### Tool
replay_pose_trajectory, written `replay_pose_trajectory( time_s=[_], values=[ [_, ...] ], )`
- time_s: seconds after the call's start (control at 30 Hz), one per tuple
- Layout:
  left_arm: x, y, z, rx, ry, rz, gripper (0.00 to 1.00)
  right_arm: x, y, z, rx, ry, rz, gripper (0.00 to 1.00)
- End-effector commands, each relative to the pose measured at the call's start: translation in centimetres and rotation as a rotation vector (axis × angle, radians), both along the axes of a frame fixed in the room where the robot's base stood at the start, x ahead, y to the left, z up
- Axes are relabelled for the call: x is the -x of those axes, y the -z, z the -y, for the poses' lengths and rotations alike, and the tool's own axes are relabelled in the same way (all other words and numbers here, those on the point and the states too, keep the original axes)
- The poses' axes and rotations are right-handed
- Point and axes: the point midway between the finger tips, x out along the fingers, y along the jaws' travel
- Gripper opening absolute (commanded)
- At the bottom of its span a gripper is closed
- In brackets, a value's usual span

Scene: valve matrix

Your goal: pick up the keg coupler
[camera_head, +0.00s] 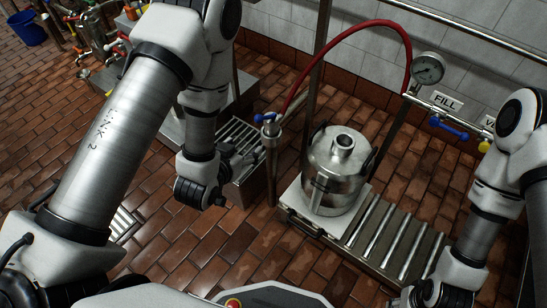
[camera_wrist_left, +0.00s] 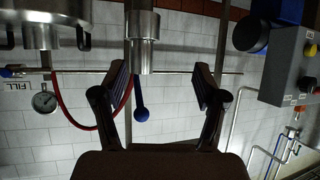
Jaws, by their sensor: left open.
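The keg coupler (camera_head: 270,127) is a metal fitting with a small blue-tipped lever, at the lower end of a red hose. It stands upright on top of a post in the head view. In the left wrist view, a metal cylinder (camera_wrist_left: 141,55) with a blue lever lies between the fingers, nearer the left finger. My left gripper (camera_head: 250,156) is open, just left of the coupler, and its fingers show open in the wrist view (camera_wrist_left: 160,82). I see no contact. My right gripper (camera_head: 425,292) is partly cut off at the bottom edge; its fingers are unclear.
A steel keg (camera_head: 338,165) stands on a plate beside a roller conveyor (camera_head: 390,238), right of the coupler. The red hose (camera_head: 345,35) arches to a gauge (camera_head: 428,68) and a FILL valve (camera_head: 450,128). A grated metal bench (camera_head: 240,137) stands behind my left gripper.

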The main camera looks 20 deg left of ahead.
Motion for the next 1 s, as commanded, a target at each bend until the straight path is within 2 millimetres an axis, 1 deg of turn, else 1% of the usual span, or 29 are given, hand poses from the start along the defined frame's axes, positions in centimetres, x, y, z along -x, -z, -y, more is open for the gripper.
replay_pose_trajectory(
  time_s=[0.03,0.1,0.2,0.23,0.3,0.37,0.5,0.57,0.67,0.77,0.83,0.9,1.0],
  values=[
    [-1.2,3.6,0.5,0.005,0.015,0.091,0.72,0.0,5.8,0.0,0.0,0.0,0.0,0.4],
    [-2.6,3.7,1.2,0.016,0.032,0.221,0.72,0.0,9.2,0.0,0.0,0.001,0.0,0.4],
    [-3.7,3.2,2.0,0.031,0.055,0.37,0.72,0.0,12.5,0.0,0.0,0.001,0.0,0.4],
    [-3.9,3.0,2.2,0.034,0.06,0.403,0.72,0.0,13.2,0.0,0.0,0.001,0.0,0.4],
    [-4.1,2.4,2.5,0.042,0.069,0.464,0.72,0.0,14.1,0.0,0.0,0.001,0.0,0.4],
    [-4.4,1.9,2.7,0.045,0.073,0.494,0.72,0.0,14.4,0.0,0.0,0.001,0.0,0.4],
    [-6.2,1.2,3.1,0.047,0.075,0.511,0.72,0.0,14.6,0.0,0.0,0.001,0.001,0.4],
    [-6.8,1.2,3.2,0.046,0.076,0.509,0.72,0.0,14.8,0.0,0.0,0.001,0.001,0.4],
    [-8.1,1.3,3.4,0.046,0.076,0.51,0.72,0.0,15.7,0.0,0.0,0.001,0.001,0.4],
    [-10.0,1.3,3.8,0.047,0.075,0.511,0.72,0.0,17.0,0.1,0.0,0.002,0.002,0.4],
    [-11.1,1.2,3.9,0.047,0.075,0.507,0.72,-0.1,17.2,0.1,0.0,0.004,0.002,0.4],
    [-11.8,1.1,4.0,0.047,0.074,0.505,0.72,-0.1,17.3,0.1,0.0,0.004,0.003,0.4],
    [-12.0,0.9,4.0,0.046,0.074,0.502,0.72,-0.1,17.2,0.1,0.0,0.005,0.003,0.4]
  ],
)
